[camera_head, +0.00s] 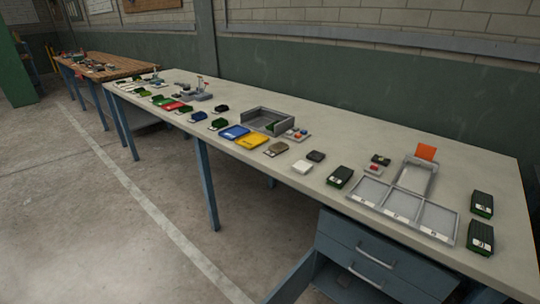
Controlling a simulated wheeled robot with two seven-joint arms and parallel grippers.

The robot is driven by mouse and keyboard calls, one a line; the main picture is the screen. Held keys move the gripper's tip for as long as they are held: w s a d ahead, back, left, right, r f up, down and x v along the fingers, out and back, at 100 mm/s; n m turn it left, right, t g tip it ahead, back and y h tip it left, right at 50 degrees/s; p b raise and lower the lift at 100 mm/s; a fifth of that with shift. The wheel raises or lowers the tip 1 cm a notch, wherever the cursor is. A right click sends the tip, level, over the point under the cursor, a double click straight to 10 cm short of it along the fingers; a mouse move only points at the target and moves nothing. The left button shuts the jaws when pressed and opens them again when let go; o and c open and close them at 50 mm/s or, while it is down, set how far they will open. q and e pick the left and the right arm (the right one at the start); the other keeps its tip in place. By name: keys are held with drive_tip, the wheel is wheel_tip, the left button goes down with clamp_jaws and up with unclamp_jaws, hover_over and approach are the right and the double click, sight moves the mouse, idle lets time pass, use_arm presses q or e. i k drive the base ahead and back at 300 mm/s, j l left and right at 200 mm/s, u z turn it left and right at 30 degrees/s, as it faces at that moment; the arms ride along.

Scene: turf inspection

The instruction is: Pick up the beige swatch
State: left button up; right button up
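A small flat tan-beige swatch (276,149) lies on the long pale workbench (340,112), a little right of the yellow swatch (252,140). It lies apart from its neighbours, with nothing on top of it. An off-white piece (302,167) lies just to its right and nearer the front edge, and a dark piece (316,156) lies farther right. Neither of my grippers is in the head view.
A grey open box (262,115) stands behind the swatches, with a small tray (297,135) beside it. A grey compartment tray (447,219) and dark green blocks (481,238) are at the right. Blue drawers (372,262) sit under the bench. Open floor (85,215) lies in front.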

sight(274, 150)
drive_tip(key=i+j+z, duration=0.1)
drive_tip(key=j+z, duration=0.3)
drive_tip(key=j, duration=1.45)
drive_tip(key=i+j+z, duration=0.15)
drive_tip(key=i+j, duration=0.15)
drive_tip(key=i, duration=0.3)
drive_tip(key=i+j+z, duration=0.2)
drive_tip(key=i+j, duration=0.2)
drive_tip(key=i, duration=0.15)
